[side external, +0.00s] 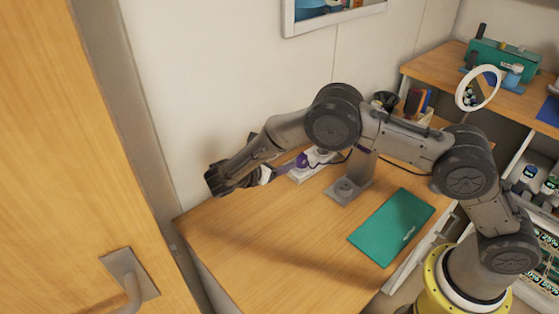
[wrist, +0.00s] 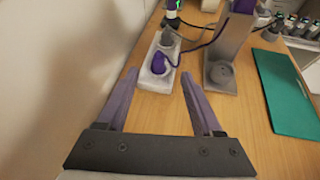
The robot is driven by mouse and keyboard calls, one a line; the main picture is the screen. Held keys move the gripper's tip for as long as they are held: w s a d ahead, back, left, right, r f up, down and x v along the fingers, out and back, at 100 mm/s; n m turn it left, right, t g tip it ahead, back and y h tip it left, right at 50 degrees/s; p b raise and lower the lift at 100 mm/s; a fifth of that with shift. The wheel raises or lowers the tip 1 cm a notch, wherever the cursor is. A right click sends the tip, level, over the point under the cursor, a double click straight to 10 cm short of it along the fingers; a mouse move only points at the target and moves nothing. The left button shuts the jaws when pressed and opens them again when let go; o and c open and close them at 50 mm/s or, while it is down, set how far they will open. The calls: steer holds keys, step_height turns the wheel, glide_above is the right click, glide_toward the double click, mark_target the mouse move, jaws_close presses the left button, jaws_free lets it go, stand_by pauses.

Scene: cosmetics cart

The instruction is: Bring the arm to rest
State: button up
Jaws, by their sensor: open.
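My gripper (wrist: 158,82) is open in the wrist view, with its two fingers spread and nothing between them. In the side external view my gripper (side external: 292,166) is partly hidden by my own arm. It is above the back left of the wooden table (side external: 260,245), near the wall. A white power strip (wrist: 160,65) with a purple plug (wrist: 158,62) lies beyond the fingertips in the wrist view. My arm is stretched out to the left across the table.
A grey stand (side external: 350,185) stands on the table right of the power strip. A teal mat (side external: 392,228) lies near the table's right side. A shelf (side external: 500,95) holds a ring mirror (side external: 477,88) and a green box. A wooden door (side external: 70,150) is at the left.

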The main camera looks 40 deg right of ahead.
steer(key=s+d+r+m+y, duration=0.15)
steer(key=d+r, duration=0.25)
steer(key=r, duration=0.4)
steer(key=d+r+m, duration=0.3)
steer(key=d+r, duration=0.1)
steer(key=r, duration=0.4)
steer(key=s+d+r+m+g+y, duration=0.1)
steer(key=s+d+r+m+y, duration=0.3)
steer(key=s+r, duration=0.6)
steer(key=s+m+t+y, duration=0.25)
steer(key=s+m, duration=0.25)
steer(key=s, duration=1)
steer(key=s+a+f+m+t+y, duration=0.1)
steer(key=s+a+f+m+y, duration=0.4)
steer(key=s+a+f+m, duration=0.1)
steer(key=shift+s+a, duration=0.3)
steer(key=shift+s, duration=0.3)
steer(key=shift+c, duration=0.3)
